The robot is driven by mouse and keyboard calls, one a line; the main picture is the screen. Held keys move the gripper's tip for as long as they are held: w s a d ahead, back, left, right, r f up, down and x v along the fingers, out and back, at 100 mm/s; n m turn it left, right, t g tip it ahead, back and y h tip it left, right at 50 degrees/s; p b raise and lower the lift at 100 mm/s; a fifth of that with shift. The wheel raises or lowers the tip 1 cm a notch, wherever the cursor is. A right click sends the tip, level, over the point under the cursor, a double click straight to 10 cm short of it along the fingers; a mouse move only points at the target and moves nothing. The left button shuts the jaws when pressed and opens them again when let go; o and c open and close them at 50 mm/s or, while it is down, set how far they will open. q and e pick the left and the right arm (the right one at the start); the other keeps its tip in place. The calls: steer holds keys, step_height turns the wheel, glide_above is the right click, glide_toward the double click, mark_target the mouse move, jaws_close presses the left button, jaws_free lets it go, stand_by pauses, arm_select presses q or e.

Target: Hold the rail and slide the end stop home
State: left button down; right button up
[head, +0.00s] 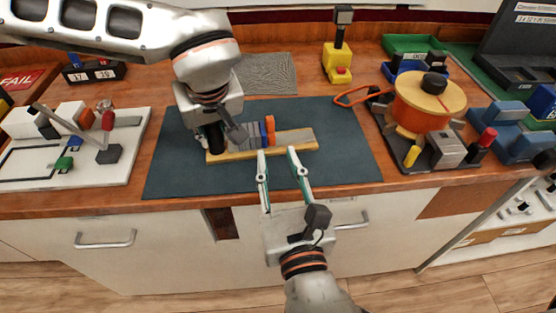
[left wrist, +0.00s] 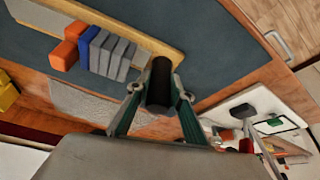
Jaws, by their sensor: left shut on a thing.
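The rail (head: 292,146) is a grey strip on a pale wooden board lying on a dark mat. Several grey blocks and a blue block (head: 262,133) stand on it, with an orange block (head: 270,130), seemingly the end stop, at the row's right end. The left wrist view shows the orange block (left wrist: 68,46) against the blue one. My left gripper (left wrist: 160,92) is shut on a black cylinder (left wrist: 160,80) at the board's left end; its fingers are mostly hidden in the head view. My right gripper (head: 278,151) is open and empty at the board's front edge.
A white board with small parts (head: 125,145) lies left of the dark mat (head: 345,160). An orange round device with a yellow top (head: 428,100) and several small blocks stand to the right. A yellow stand (head: 338,62) is behind. The mat's right part is clear.

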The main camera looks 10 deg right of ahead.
arm_select(q)
steer(key=c, duration=1.7)
jaws_free()
steer(key=v, duration=1.2)
